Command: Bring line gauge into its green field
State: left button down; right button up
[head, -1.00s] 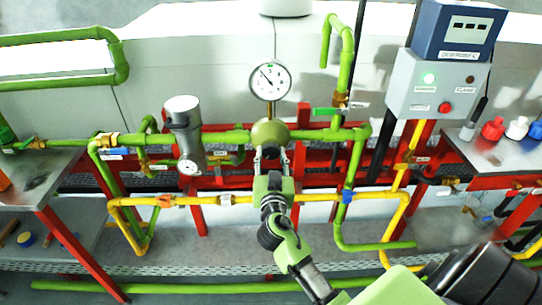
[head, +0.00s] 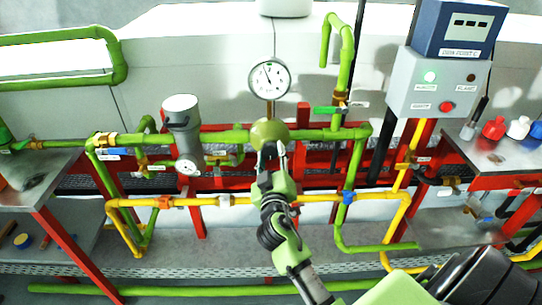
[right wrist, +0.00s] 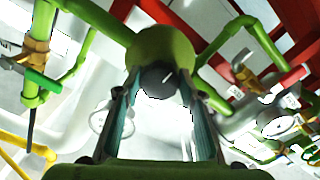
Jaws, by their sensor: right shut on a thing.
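The line gauge (head: 269,80) is a round white dial on a stem above a green ball-shaped valve body (head: 269,132) in the green pipe. My right gripper (head: 269,150) reaches up to the front of the valve body. In the right wrist view its fingers (right wrist: 155,95) are shut on a dark round knob (right wrist: 157,77) with a white mark. My left gripper is not in view.
A grey cylinder (head: 182,125) with a small dial stands on the pipe to the left. A green lever valve (head: 330,110) sits to the right. A yellow pipe (head: 290,197) runs below, near my right arm. A control box (head: 434,84) is at right.

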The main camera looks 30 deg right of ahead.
jog(key=shift+n, duration=0.9)
jog(key=o, duration=1.1)
jog(key=shift+s, duration=0.1)
jog(key=v, duration=0.7)
jog(key=shift+s+a, duration=0.15)
jog(key=shift+s, duration=0.05)
